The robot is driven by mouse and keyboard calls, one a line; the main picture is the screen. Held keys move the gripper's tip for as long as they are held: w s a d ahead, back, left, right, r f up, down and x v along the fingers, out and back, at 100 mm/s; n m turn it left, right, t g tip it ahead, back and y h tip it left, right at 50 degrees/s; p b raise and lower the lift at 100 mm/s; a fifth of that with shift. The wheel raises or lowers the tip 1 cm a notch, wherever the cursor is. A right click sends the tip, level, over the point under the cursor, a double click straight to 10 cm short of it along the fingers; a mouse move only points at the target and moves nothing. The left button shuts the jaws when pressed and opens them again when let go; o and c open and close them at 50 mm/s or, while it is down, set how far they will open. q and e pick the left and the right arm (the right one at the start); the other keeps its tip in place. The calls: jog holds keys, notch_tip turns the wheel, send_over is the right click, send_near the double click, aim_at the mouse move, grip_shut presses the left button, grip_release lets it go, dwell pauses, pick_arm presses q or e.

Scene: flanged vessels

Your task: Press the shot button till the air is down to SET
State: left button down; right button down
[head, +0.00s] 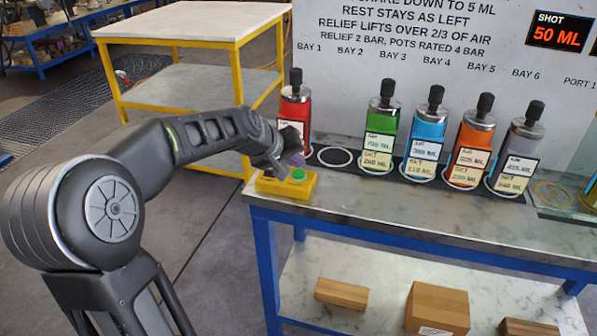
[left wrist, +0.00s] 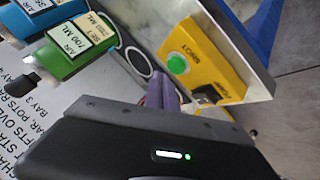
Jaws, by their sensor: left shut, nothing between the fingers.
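The yellow box (head: 286,187) sits at the table's left front corner, with a round green button (head: 298,175) on top. In the left wrist view the green button (left wrist: 177,64) is in plain sight beside the word SHOT. My left gripper (head: 293,160) is shut and empty, its purple fingertips just above and behind the button; they also show in the left wrist view (left wrist: 162,92), beside the box. I cannot tell the exact gap. The green vessel (head: 381,118) reads AIR 700 ML in the left wrist view; its SET figure is too blurred to read surely.
A red vessel (head: 295,110) stands close behind my gripper, beside an empty ring (head: 335,157). A display (head: 560,31) reads SHOT 50 ML. Boxes (head: 437,308) lie on the lower shelf.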

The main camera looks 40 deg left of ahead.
aim_at(296, 175)
pick_arm(q)
jog(key=shift+r+p, duration=1.8)
jog(key=shift+r, duration=0.65)
